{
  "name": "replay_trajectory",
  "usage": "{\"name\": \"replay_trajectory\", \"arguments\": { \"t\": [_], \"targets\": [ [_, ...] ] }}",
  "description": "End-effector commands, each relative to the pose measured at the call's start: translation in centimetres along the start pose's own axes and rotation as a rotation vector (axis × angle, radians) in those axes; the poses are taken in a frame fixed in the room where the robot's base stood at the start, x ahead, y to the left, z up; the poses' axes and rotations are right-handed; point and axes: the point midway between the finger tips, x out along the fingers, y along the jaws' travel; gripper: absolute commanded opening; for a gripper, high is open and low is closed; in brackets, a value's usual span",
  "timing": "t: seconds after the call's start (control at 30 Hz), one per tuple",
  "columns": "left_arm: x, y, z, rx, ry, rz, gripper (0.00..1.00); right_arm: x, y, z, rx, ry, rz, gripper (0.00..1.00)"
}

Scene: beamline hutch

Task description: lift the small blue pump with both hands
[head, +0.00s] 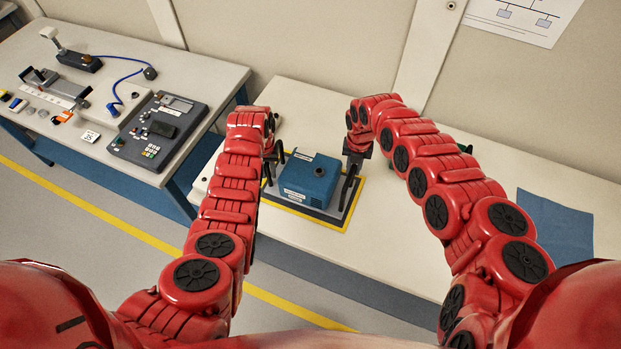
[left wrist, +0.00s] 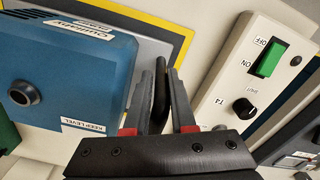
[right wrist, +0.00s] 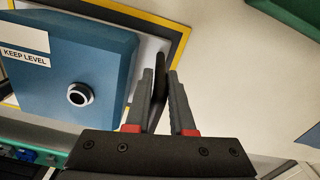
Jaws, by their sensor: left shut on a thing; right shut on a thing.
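The small blue pump (head: 309,179) is over a grey plate with a yellow border (head: 335,221). It looks level; I cannot tell whether it touches the plate. It also shows in the left wrist view (left wrist: 60,75) and the right wrist view (right wrist: 70,65), with a "KEEP LEVEL" label. My left gripper (head: 270,172) is shut on the black handle (left wrist: 161,85) at the pump's left side. My right gripper (head: 351,176) is shut on the black handle (right wrist: 160,68) at its right side. The fingertips are partly hidden in the head view.
A pale control box (left wrist: 235,85) with a green switch and a black knob stands close to my left gripper. A blue cloth (head: 556,226) lies at the right of the bench. Another table (head: 215,75) with instruments stands at the left, across a gap.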

Motion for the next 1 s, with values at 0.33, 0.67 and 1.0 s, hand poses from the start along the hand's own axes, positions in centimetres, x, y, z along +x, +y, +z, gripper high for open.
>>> {"name": "replay_trajectory", "arguments": {
  "t": [0.33, 0.67, 1.0],
  "targets": [
    [-1.0, -0.5, -0.1, -0.007, 0.003, -0.005, 0.00, -0.9, -0.3, 0.1, 0.003, 0.000, -0.004, 0.00],
    [-4.2, -0.5, -0.2, -0.007, 0.004, -0.005, 0.00, -4.1, -0.4, 0.1, 0.003, -0.001, -0.005, 0.00],
    [-5.2, -0.5, -0.2, -0.008, 0.004, -0.006, 0.00, -5.1, -0.4, 0.1, 0.004, -0.001, -0.005, 0.00]
  ]
}}
